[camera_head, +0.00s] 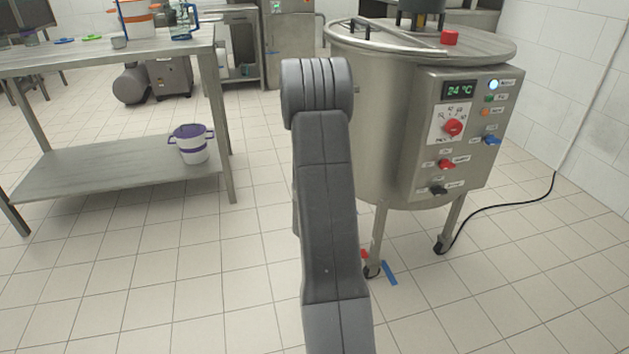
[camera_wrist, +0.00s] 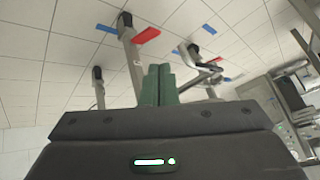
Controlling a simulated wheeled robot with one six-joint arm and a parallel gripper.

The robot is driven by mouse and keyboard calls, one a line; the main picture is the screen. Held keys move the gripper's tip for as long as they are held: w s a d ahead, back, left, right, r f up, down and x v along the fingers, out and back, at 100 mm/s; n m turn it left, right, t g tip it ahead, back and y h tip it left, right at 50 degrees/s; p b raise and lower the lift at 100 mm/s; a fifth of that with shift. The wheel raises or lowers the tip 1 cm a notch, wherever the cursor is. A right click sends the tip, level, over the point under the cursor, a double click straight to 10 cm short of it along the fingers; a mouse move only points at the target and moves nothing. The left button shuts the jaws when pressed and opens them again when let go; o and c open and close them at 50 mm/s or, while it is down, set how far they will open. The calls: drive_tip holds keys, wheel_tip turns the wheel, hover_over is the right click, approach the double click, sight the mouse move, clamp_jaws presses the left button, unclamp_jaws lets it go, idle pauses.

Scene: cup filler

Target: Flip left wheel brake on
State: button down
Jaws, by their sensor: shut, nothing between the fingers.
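The steel tank (camera_head: 375,120) stands on legs with casters. In the head view the near-left caster (camera_head: 372,271) has a small red brake tab (camera_head: 364,254) beside it, partly hidden by my arm. The wrist view is upside down, with the floor at the top. It shows a caster (camera_wrist: 125,20) with a red brake tab (camera_wrist: 147,35) sticking out to the right. My gripper (camera_wrist: 157,68) has its green fingers shut together with nothing between them. The fingertips appear just below the red tab in the picture, and I cannot tell the gap. The head view hides my gripper behind my arm.
Another caster (camera_head: 440,245) stands farther right, with a black cable (camera_head: 500,205) running from there to the wall. A steel table (camera_head: 110,175) is at the left. Open tiled floor lies between table and tank.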

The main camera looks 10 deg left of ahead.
wheel_tip(320, 180, down, 14)
drive_tip(key=s+d+m+t+h+p, duration=0.1)
drive_tip(key=s+m+t+h+p, duration=0.1)
drive_tip(key=h, duration=0.5)
drive_tip(key=shift+d+m+t+h+p, duration=0.3)
drive_tip(key=shift+t+h+p, duration=0.1)
drive_tip(key=shift+t+p, duration=0.25)
drive_tip(key=shift+r, duration=0.1)
